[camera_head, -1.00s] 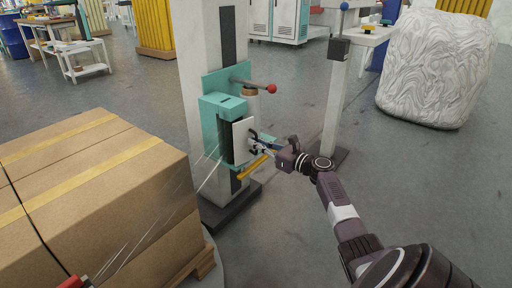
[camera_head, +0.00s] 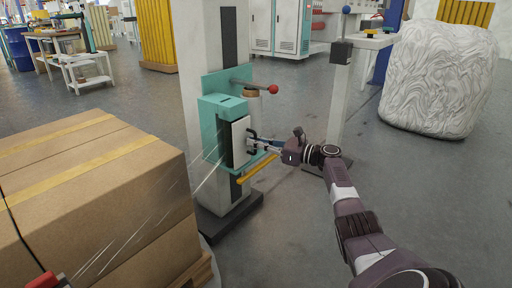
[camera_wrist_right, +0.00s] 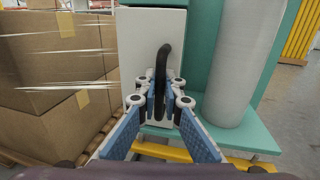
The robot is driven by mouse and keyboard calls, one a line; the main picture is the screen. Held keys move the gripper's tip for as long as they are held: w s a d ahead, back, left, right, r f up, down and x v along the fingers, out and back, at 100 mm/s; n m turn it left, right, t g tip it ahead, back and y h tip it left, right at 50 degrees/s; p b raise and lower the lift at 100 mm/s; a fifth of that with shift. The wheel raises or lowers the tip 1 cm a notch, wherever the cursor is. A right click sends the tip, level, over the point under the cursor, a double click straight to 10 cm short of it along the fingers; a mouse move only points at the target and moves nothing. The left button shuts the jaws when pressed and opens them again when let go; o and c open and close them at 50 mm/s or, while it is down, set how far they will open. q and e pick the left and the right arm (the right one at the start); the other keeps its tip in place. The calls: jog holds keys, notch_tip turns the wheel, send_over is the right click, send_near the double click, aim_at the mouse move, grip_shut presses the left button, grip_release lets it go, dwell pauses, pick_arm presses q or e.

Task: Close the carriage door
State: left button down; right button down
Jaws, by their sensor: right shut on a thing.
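The carriage (camera_head: 221,108) is a teal housing on the pale column. Its door (camera_head: 239,128) is a white panel standing at the carriage's front; it also shows in the right wrist view (camera_wrist_right: 138,58). In that view a pale film roll (camera_wrist_right: 241,62) is exposed to the right of the door, so the door looks open. My right gripper (camera_head: 258,143) is shut on the door's black curved handle (camera_wrist_right: 163,62). In the wrist view its blue-padded fingers (camera_wrist_right: 160,92) are around the handle's lower part. My left gripper is not in view.
Wrapped cardboard boxes (camera_head: 95,190) on a pallet stand at the left, with clear film stretched from the carriage. A yellow bar (camera_head: 258,168) lies under the carriage. A post (camera_head: 339,95) stands behind my right arm.

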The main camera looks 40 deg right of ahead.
dwell(0.5)
jog(key=c, duration=2.3)
grip_release()
jog(key=shift+w, duration=0.15)
jog(key=shift+c, duration=0.2)
jog(key=v, duration=1.2)
